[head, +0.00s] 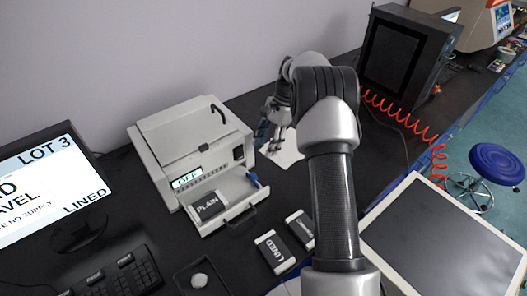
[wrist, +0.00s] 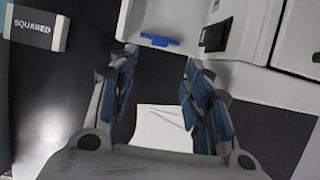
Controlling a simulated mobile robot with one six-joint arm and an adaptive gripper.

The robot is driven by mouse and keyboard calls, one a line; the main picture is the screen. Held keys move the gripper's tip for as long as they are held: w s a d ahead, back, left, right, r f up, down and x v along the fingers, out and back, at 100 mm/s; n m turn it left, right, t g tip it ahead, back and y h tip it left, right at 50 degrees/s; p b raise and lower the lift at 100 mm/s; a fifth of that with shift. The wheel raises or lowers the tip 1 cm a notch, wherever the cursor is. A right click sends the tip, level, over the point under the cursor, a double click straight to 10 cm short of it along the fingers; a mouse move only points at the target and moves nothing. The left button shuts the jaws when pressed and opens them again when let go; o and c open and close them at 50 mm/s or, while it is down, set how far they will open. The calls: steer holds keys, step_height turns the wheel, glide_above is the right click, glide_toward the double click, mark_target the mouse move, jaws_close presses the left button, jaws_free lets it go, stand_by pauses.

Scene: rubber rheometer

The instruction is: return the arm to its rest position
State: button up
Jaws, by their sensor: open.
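My arm reaches up and over the bench in the head view, bending at a raised elbow. My gripper (head: 272,124) hangs beyond it, just right of the white rheometer, partly hidden by my own arm. In the wrist view my gripper (wrist: 155,85) is open, its blue-padded fingers apart with nothing between them. Below it a white sheet (wrist: 163,128) lies flat on the black bench; it also shows in the head view (head: 288,153).
The rheometer (head: 190,135) has its drawer out with a PLAIN box (head: 209,206) in it. A LINED box (head: 274,252) and another box (head: 300,229) lie in front. A monitor (head: 45,190) stands left, a dark cabinet (head: 405,55) behind right, with a red coiled hose (head: 410,123).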

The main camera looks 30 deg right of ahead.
steer(key=shift+r, duration=0.1)
stand_by(0.4)
steer(key=s+a+r+n+t+h, duration=0.1)
steer(key=s+a+r+n, duration=0.4)
steer(key=r, duration=0.5)
steer(key=s+a+r+n+t+h, duration=0.1)
steer(key=s+a+r+n+h, duration=0.1)
steer(key=s+a+r, duration=0.65)
steer(key=s+a+r+n+t+h, duration=0.1)
steer(key=s+n, duration=0.7)
steer(key=s, duration=1.1)
steer(key=shift+s+a+n+t, duration=0.4)
steer(key=shift+a+t, duration=0.5)
steer(key=shift+t, duration=0.3)
